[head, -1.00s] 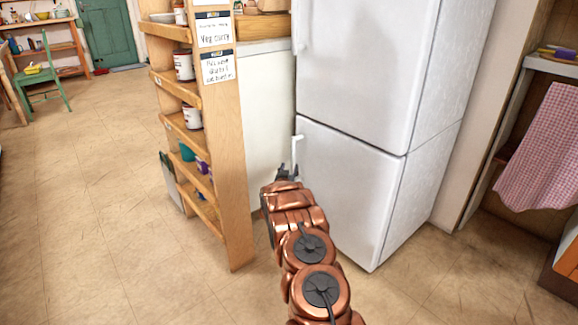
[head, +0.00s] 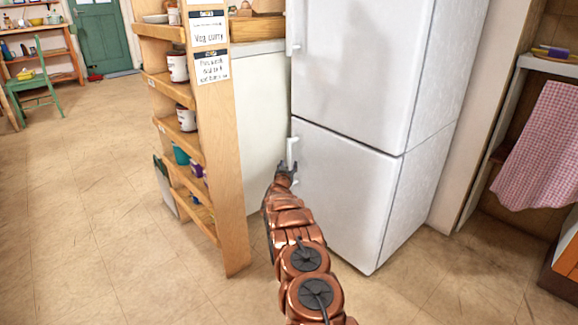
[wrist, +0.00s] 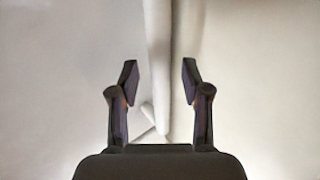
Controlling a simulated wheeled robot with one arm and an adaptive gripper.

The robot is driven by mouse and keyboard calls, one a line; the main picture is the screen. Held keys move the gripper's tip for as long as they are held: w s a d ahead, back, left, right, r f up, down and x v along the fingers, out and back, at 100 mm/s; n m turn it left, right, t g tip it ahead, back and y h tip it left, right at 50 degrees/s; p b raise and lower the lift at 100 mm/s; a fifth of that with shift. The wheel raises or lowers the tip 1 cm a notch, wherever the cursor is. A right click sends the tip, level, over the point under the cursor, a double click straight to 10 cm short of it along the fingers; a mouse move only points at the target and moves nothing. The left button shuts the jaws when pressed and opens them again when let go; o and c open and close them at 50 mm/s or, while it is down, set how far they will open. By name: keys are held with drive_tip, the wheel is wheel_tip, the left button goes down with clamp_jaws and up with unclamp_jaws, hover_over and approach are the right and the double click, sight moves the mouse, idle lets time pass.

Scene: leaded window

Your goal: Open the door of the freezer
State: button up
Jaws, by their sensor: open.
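The white fridge-freezer has two doors, and both look shut in the head view. The lower door (head: 345,205) has a white vertical handle (head: 292,152) at its upper left edge. The upper door (head: 365,65) has its own handle (head: 292,30) at its left edge. My gripper (head: 287,166) is at the lower end of the lower door's handle. In the wrist view my gripper (wrist: 160,82) is open, and the handle bar (wrist: 158,60) runs between its two fingers with a gap on each side. Which door is the freezer's is not marked.
A wooden shelf unit (head: 222,150) with mugs and signs stands close to the left of the fridge. A white cabinet (head: 262,120) is behind it. A pink checked cloth (head: 540,145) hangs at the right. The floor (head: 95,190) at the left is clear.

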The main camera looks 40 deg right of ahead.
drive_tip(key=shift+b+x, duration=0.5)
drive_tip(key=shift+x, duration=0.5)
clamp_jaws()
idle(0.4)
